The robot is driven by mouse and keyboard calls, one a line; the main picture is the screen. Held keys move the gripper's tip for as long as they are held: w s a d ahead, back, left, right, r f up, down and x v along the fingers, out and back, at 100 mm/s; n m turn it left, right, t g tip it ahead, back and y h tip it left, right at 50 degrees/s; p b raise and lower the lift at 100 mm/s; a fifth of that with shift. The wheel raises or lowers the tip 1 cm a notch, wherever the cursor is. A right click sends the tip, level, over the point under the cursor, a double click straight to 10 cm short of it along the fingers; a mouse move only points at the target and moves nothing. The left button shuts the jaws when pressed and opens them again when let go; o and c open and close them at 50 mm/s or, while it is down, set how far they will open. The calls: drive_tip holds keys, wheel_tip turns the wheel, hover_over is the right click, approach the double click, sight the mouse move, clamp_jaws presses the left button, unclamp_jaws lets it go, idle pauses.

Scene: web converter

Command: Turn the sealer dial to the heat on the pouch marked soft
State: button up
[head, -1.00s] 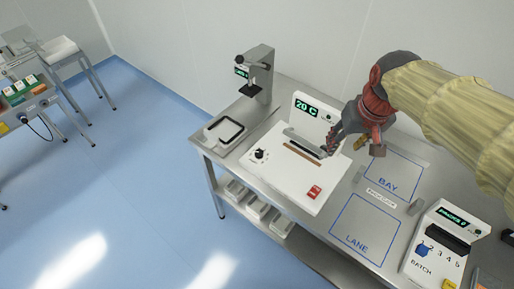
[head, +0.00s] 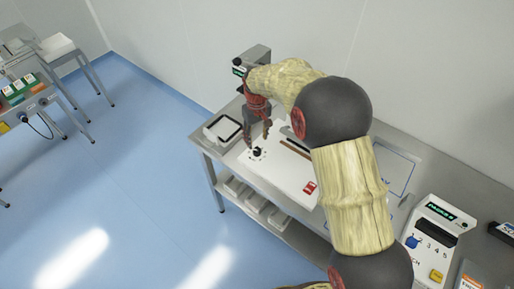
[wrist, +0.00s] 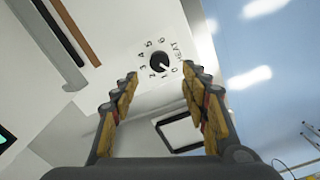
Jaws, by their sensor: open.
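The sealer (head: 283,181) is a white box on the steel bench, with a brown strip and a red switch (head: 309,187) on top. Its black dial (head: 257,152) sits at the left corner. In the wrist view the dial (wrist: 160,62) is ringed by numbers from 0 to 6 and the word HEAT; its exact setting is too small to tell. My gripper (wrist: 158,98) is open and empty, its fingers pointing toward the dial but apart from it. In the head view my gripper (head: 257,133) is just above the dial. No pouch marked soft can be made out.
A black-framed tray (head: 223,129) lies left of the sealer, with a grey stand (head: 257,57) behind. My arm covers the sealer's display and much of the bench. A batch unit (head: 433,240) stands at the right. Bins (head: 256,206) sit on the shelf below.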

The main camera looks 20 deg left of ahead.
sight(257, 150)
wheel_tip(257, 150, down, 7)
drive_tip(key=shift+f, duration=0.1)
idle(0.3)
drive_tip(key=shift+c, duration=0.4)
drive_tip(key=c, duration=1.1)
